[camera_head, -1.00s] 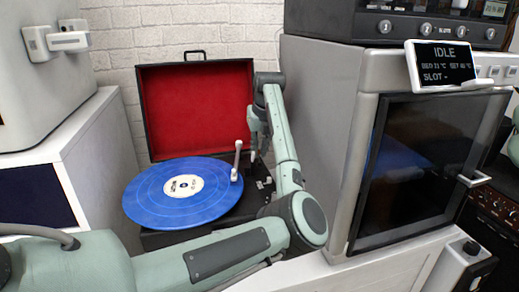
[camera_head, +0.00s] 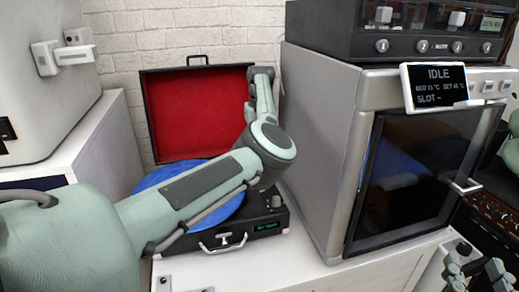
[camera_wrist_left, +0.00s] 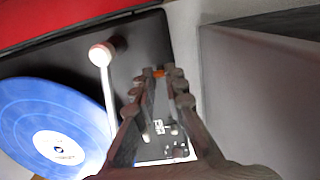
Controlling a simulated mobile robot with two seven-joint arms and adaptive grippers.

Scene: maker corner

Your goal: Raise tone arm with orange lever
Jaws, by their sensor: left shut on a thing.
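A record player (camera_head: 238,238) with an open red-lined lid (camera_head: 200,115) stands on the white counter. A blue record (camera_head: 158,178) lies on it, partly hidden by my left arm. In the left wrist view the white tone arm (camera_wrist_left: 106,90) reaches over the edge of the blue record (camera_wrist_left: 55,120). A small orange lever (camera_wrist_left: 173,71) shows at the tips of my left gripper (camera_wrist_left: 160,74), which is shut on it. The left gripper is hidden behind its arm in the head view. My right gripper (camera_head: 475,268) is at the bottom right, fingers apart, away from the player.
A grey cabinet (camera_head: 320,145) with a dark glass door (camera_head: 425,175) and a display stands close to the right of the player. A white unit (camera_head: 45,85) is at the left. The white counter (camera_head: 285,268) is bare in front of the player.

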